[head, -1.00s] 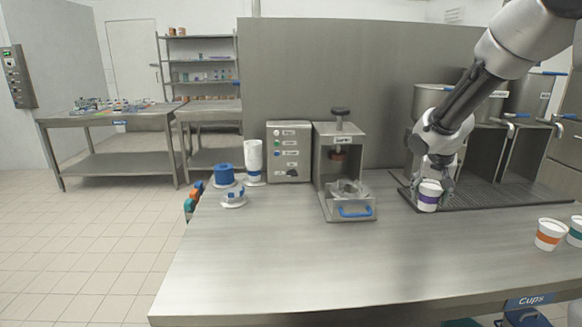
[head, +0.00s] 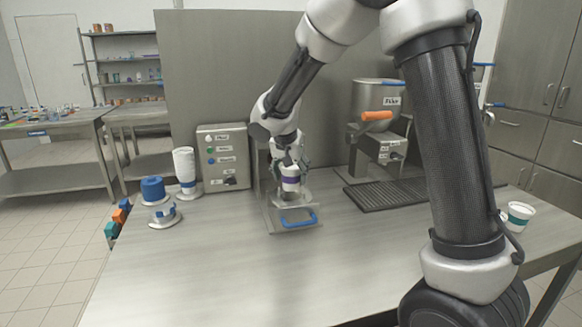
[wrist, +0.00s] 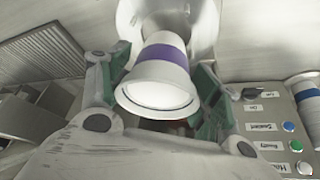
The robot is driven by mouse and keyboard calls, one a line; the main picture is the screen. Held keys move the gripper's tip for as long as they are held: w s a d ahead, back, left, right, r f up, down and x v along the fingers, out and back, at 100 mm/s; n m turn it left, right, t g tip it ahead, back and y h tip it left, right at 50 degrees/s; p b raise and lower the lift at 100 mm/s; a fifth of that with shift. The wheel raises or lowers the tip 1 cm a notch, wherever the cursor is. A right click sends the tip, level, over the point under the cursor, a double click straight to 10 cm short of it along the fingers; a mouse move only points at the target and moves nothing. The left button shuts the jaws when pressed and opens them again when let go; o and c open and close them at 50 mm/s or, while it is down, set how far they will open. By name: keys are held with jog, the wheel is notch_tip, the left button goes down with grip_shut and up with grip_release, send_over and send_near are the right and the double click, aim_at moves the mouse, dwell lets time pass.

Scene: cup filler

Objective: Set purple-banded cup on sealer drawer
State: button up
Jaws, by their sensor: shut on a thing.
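The white cup with a purple band (head: 291,179) is upright in my gripper (head: 290,170), over the sealer drawer. The wrist view also shows the cup (wrist: 160,68), its wide rim toward the camera, between the two green-padded fingers of my gripper (wrist: 162,78).
A control box (head: 222,158) with buttons stands left of the sealer. A stack of white cups (head: 184,167), a blue roll (head: 153,190) and a blue-white part (head: 164,216) are farther left. A filler (head: 378,140) with a grate is at right. A teal-banded cup (head: 518,216) stands far right. The front counter is clear.

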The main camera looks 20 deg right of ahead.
aim_at(292, 191)
jog(key=f, duration=0.6)
jog(key=shift+s+d, duration=0.1)
jog(key=shift+s, duration=0.1)
jog(key=c, duration=0.4)
jog(key=shift+s+f, duration=0.1)
jog(key=shift+f, duration=0.25)
jog(key=shift+c, duration=0.7)
jog(key=shift+o, duration=0.4)
jog(key=shift+s+f, duration=0.1)
jog(key=shift+f, duration=0.45)
jog(key=o, duration=0.5)
jog(key=shift+f, duration=0.35)
jog(key=o, duration=1.5)
jog(key=v, duration=0.8)
jog(key=w+v, duration=0.1)
jog(key=v, duration=0.3)
jog(key=shift+s+r, duration=0.1)
jog(key=shift+r, duration=0.5)
